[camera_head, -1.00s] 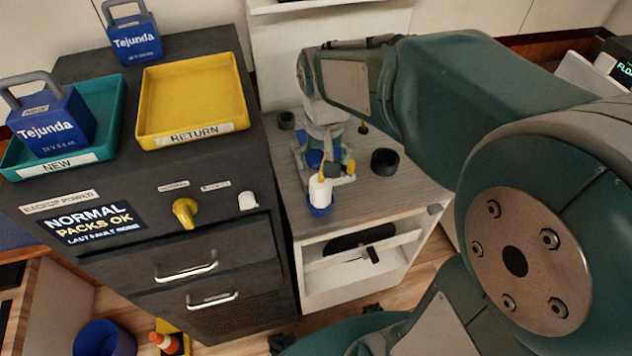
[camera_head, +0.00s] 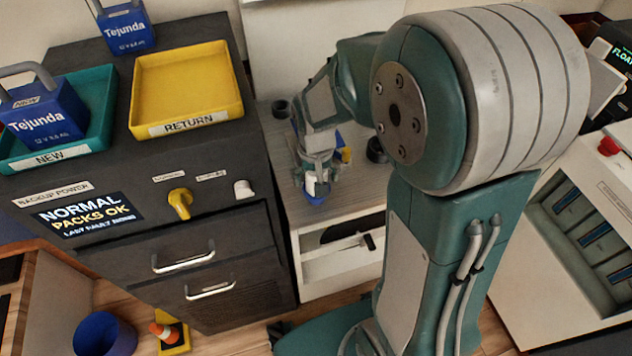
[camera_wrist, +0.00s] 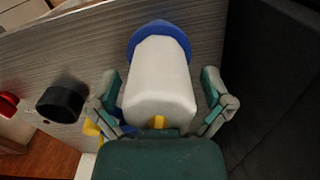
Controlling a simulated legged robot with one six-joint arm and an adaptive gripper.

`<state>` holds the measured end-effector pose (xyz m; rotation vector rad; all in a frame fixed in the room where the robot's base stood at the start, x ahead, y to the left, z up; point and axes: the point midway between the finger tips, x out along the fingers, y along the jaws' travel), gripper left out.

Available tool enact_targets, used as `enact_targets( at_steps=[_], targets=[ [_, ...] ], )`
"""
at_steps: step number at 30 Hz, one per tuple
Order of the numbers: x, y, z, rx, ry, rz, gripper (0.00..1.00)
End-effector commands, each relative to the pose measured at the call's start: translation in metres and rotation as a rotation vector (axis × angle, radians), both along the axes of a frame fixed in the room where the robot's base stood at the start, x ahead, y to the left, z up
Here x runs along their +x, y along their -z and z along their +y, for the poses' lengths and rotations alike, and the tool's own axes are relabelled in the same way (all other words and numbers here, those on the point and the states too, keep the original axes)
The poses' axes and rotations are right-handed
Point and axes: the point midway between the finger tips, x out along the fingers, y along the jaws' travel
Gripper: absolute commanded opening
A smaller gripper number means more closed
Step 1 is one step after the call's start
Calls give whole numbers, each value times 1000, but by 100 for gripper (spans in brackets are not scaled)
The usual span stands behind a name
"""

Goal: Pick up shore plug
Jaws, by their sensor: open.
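A white block-like body with a blue rim, which looks like the shore plug (camera_wrist: 160,82), fills the middle of the wrist view. In the head view the plug (camera_head: 311,187) shows in part near the front edge of the grey worktop. My gripper (camera_wrist: 160,90) is open, with one finger on each side of the white body. A narrow gap shows beside the right finger; contact at the left finger is unclear. In the head view my gripper (camera_head: 317,160) is over the plug and hides part of it.
A black ring-shaped holder (camera_wrist: 61,102) and a red piece (camera_wrist: 7,104) sit left in the wrist view. A dark cabinet (camera_head: 275,190) stands left of the worktop, carrying a yellow return tray (camera_head: 188,95) and a teal tray (camera_head: 103,110). A breaker panel (camera_head: 580,240) is at right.

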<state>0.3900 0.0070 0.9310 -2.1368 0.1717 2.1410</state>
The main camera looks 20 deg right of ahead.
Motion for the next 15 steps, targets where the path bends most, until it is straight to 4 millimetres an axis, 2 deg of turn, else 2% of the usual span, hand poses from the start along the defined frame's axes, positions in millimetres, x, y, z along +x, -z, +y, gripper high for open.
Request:
enact_targets(
  at_steps=[7, 8, 9, 11, 12, 13, 15],
  targets=[
    [0, 3, 0, 0, 0, -1, 100],
    [0, 3, 0, 0, 0, -1, 96],
    [0, 3, 0, 0, 0, -1, 78],
    [0, 3, 0, 0, 0, -1, 51],
    [0, 3, 0, 0, 0, -1, 33],
    [0, 3, 0, 0, 0, -1, 20],
    [0, 3, 0, 0, 0, 0, 18]
  ],
)
